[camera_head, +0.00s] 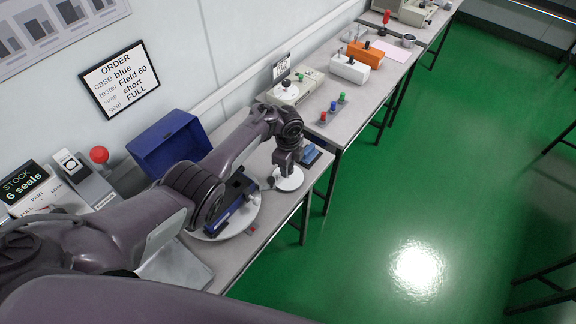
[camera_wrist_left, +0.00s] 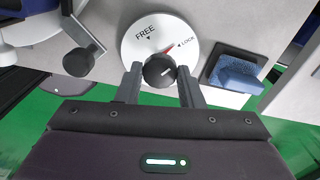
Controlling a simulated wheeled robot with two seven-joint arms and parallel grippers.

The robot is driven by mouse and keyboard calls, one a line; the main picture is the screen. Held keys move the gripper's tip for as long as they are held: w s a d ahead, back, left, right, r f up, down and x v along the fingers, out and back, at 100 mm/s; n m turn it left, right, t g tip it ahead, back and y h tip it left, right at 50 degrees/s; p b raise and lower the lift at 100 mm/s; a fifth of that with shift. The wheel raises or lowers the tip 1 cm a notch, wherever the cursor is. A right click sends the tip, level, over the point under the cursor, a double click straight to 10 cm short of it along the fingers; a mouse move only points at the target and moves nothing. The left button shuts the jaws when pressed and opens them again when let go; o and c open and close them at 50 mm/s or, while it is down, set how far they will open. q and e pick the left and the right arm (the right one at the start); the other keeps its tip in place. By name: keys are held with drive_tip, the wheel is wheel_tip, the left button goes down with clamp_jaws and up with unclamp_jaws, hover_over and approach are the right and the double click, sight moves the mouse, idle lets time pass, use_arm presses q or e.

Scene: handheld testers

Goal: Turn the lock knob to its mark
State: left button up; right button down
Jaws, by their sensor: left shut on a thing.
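The lock knob (camera_wrist_left: 159,71) is a round black knob in the middle of a white dial (camera_wrist_left: 134,46) marked FREE and LOCK. A red pointer (camera_wrist_left: 169,50) reaches from beside the knob toward the small LOCK triangle, close to it; whether they line up exactly is hard to tell. My left gripper (camera_wrist_left: 160,74) is shut on the knob, one finger on each side. In the head view my left gripper (camera_head: 286,165) comes down over the white dial (camera_head: 290,181) at the bench's front edge and hides the knob. My right gripper is not in view.
A blue pad (camera_wrist_left: 238,73) in a dark tray sits just right of the dial. A round white plate (camera_head: 247,217) bearing a dark blue fixture is to the left. A blue bin (camera_head: 165,147) stands behind. Small red, blue and green pegs (camera_head: 332,106) stand on the neighbouring bench.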

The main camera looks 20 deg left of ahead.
use_arm(q)
drive_tip(key=shift+m, duration=0.8)
drive_tip(key=shift+r, duration=0.1)
drive_tip(key=o, duration=1)
wheel_tip(320, 180, up, 8)
drive_tip(key=shift+f+p, duration=0.15)
drive_tip(key=shift+p, duration=0.55)
